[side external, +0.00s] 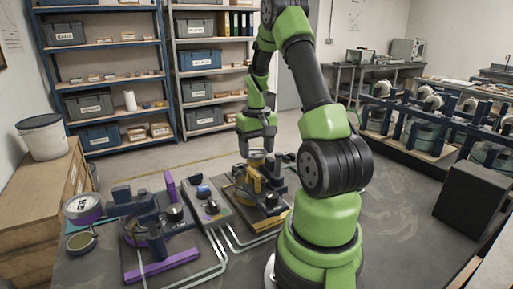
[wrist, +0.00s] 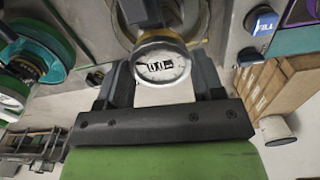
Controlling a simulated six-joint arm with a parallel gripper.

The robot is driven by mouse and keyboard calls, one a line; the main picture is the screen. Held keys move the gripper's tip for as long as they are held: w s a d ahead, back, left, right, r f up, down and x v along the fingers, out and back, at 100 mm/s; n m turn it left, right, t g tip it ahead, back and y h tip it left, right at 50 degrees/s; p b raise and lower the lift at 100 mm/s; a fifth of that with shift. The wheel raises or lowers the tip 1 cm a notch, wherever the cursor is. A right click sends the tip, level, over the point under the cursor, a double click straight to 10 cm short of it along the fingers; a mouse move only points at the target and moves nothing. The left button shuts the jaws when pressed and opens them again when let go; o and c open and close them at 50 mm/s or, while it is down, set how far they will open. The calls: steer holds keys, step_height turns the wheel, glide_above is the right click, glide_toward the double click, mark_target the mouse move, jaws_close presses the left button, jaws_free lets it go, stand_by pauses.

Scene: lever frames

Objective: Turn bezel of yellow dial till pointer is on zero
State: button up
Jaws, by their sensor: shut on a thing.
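The yellow dial (wrist: 160,66) has a round white face with dark markings and a yellowish bezel, seen in the wrist view. Its pointer is too small to read against the marks. My gripper (wrist: 161,78) is shut on the bezel, with one dark finger on each side of it. In the side view my gripper (side external: 257,146) points down over the yellow lever frame (side external: 262,188). There the dial is mostly hidden by the fingers.
A purple lever frame (side external: 160,262) stands to the left on the same bench, with a round purple-banded gauge (side external: 82,208) near it. A blue knob marked FILL (wrist: 262,20) is at the upper right of the wrist view. Pale pipes (side external: 218,245) run along the front.

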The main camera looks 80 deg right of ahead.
mark_target(256, 152)
steer(key=shift+m, duration=0.5)
steer(key=o, duration=0.9)
steer(key=shift+r, duration=0.1)
step_height(256, 152, up, 10)
steer(key=shift+f, duration=0.1)
